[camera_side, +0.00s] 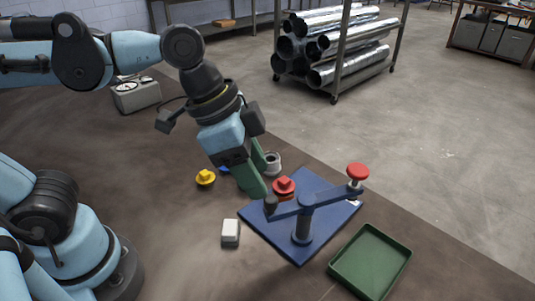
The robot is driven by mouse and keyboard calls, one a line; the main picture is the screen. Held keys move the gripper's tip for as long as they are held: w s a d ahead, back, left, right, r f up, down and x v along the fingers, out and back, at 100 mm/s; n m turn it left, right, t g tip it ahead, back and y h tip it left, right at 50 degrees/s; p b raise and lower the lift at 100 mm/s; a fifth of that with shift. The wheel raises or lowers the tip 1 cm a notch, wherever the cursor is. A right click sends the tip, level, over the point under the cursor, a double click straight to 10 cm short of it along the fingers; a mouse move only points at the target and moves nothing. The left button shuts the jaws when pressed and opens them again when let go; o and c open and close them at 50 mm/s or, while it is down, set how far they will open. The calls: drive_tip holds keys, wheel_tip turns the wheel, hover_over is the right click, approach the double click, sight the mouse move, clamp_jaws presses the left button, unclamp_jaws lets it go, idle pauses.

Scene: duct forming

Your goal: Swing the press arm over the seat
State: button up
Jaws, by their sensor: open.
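The press stands on a blue base plate (326,191). My gripper (263,183) is open with green fingers pointing down, just left of the red part and behind the dark grip. Contact cannot be told.
A green tray (345,277) lies at the front right. A white block (230,232) and a yellow part (205,177) lie left of the plate. A grey ring-like part (273,163) and a partly hidden blue part (224,169) are behind my gripper.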

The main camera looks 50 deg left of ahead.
sight(270, 198)
drive_tip(key=shift+x, duration=2.65)
drive_tip(key=shift+c, duration=0.5)
clamp_jaws()
